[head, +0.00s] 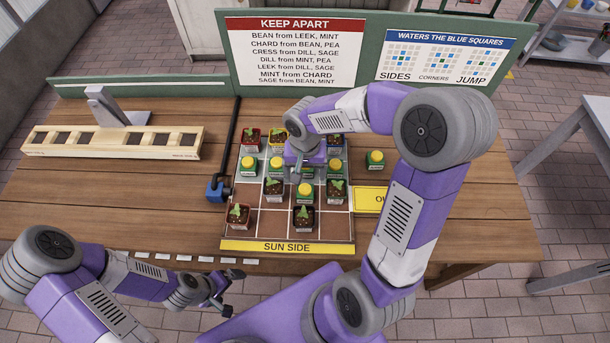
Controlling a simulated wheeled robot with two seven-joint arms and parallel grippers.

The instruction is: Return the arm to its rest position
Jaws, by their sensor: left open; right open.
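My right arm reaches over the planting board (326,229) from the right. Its purple gripper (296,176) points down among the pots; it is open, and its fingertips are partly hidden. I see nothing held in it. My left gripper (229,296) is open and empty in front of the table's near edge, low in the picture. On the board stand seedling pots, such as one at the front left (238,214) and one at the front (303,218). Green containers with yellow lids stand among them, one near the centre (305,191). My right arm covers part of the back rows.
A wooden slotted tray (112,150) with a grey stand (110,108) lies at the left. A blue block (217,188) on a dark rod borders the board. A yellow-lidded container (375,160) and a yellow sign (371,200) are at right. Sign panels (294,52) stand behind.

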